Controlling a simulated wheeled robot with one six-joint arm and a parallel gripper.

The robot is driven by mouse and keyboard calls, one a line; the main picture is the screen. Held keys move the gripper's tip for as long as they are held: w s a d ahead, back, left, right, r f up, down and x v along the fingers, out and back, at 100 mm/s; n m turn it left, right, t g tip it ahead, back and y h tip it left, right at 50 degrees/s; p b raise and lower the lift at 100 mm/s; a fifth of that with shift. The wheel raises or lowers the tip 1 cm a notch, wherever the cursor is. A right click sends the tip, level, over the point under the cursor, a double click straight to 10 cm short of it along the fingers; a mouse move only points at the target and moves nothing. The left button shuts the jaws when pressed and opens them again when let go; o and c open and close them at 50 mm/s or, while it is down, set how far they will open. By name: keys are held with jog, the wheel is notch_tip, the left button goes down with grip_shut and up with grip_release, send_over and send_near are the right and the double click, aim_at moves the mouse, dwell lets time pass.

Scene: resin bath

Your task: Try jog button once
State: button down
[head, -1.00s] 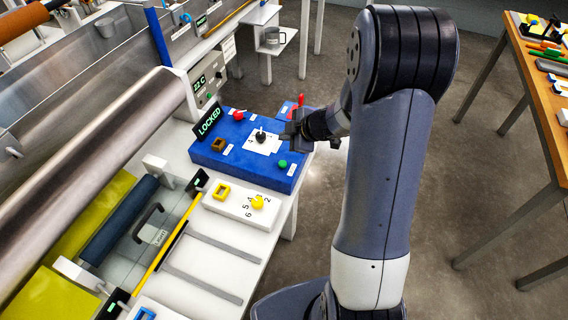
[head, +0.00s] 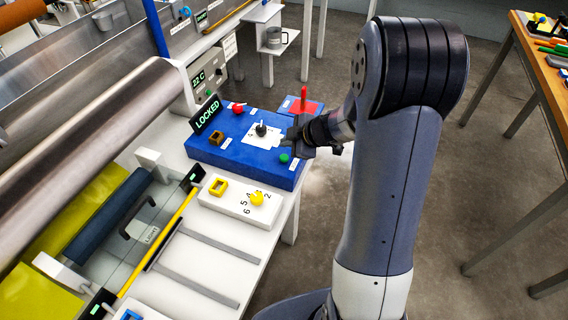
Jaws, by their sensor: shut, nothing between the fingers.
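A blue control box (head: 215,153) stands on the white bench, with a green-lit LOCKED display (head: 207,115) at its back left. On its top are a red knob (head: 238,108), a black joystick-like knob (head: 262,130) on a white plate, a brown square part (head: 216,138) and a green button (head: 284,158) near the front right. The small labels are unreadable, so I cannot tell which control is the jog button. My gripper (head: 296,134) is shut and empty at the box's right edge, behind the green button and apart from it in the picture.
A red lever (head: 304,97) stands on a small blue base just behind my gripper. A white numbered panel (head: 230,208) with yellow parts lies in front of the box. A metal roller (head: 100,150) runs along the left. Open floor lies right of the bench.

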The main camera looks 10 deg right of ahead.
aim_at(287, 158)
jog(key=shift+f+b, duration=0.55)
jog(key=shift+f, duration=0.9)
dwell(0.9)
jog(key=shift+f, duration=0.4)
jog(key=shift+f+b, duration=0.3)
jog(key=shift+f, duration=0.25)
dwell(0.5)
jog(key=shift+r, duration=0.1)
jog(key=shift+r+p, duration=0.9)
jog(key=shift+p, duration=0.35)
notch_tip(287, 158, up, 5)
jog(key=p, duration=0.6)
